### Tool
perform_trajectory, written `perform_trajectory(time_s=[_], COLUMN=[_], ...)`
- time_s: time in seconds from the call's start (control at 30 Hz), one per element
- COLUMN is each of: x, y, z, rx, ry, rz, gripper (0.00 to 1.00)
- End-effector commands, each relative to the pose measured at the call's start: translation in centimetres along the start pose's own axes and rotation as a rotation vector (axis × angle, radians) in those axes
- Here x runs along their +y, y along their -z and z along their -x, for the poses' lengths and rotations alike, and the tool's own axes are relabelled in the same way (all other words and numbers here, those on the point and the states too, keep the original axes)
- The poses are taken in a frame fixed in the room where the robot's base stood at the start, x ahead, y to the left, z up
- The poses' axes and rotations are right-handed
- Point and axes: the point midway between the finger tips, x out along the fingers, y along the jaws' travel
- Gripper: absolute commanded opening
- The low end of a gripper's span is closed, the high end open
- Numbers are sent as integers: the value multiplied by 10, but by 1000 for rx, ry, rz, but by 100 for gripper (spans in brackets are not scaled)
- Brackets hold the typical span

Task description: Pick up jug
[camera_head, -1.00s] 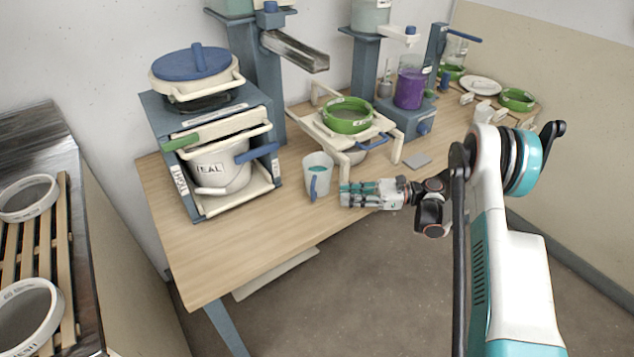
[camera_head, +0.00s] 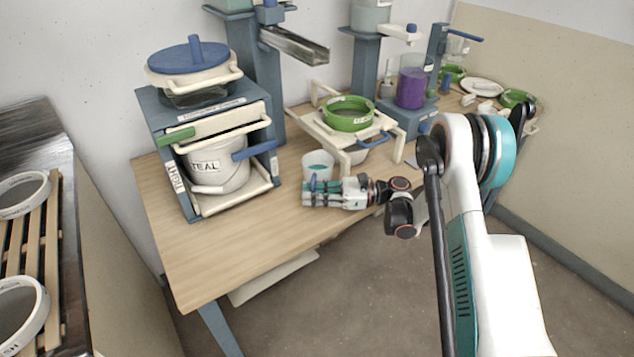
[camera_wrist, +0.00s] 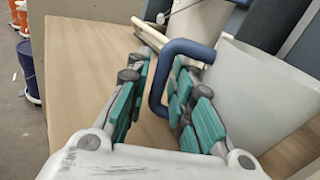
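The handle shows at the far end of the gap between the fingertips. I cannot tell whether they touch it.
The white stand (camera_head: 352,147) with a green sieve (camera_head: 348,114) is just behind the jug. A blue-grey rack with a bucket labelled TEAL (camera_head: 217,165) stands to the left. The table's front left area (camera_head: 215,250) is clear.

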Motion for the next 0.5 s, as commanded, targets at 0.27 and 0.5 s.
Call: perform_trajectory(time_s=[0.27,0.5], x=[0,0], y=[-1,-1], z=[1,1], rx=[0,-1], ry=[0,0], rz=[0,0], gripper=[0,0])
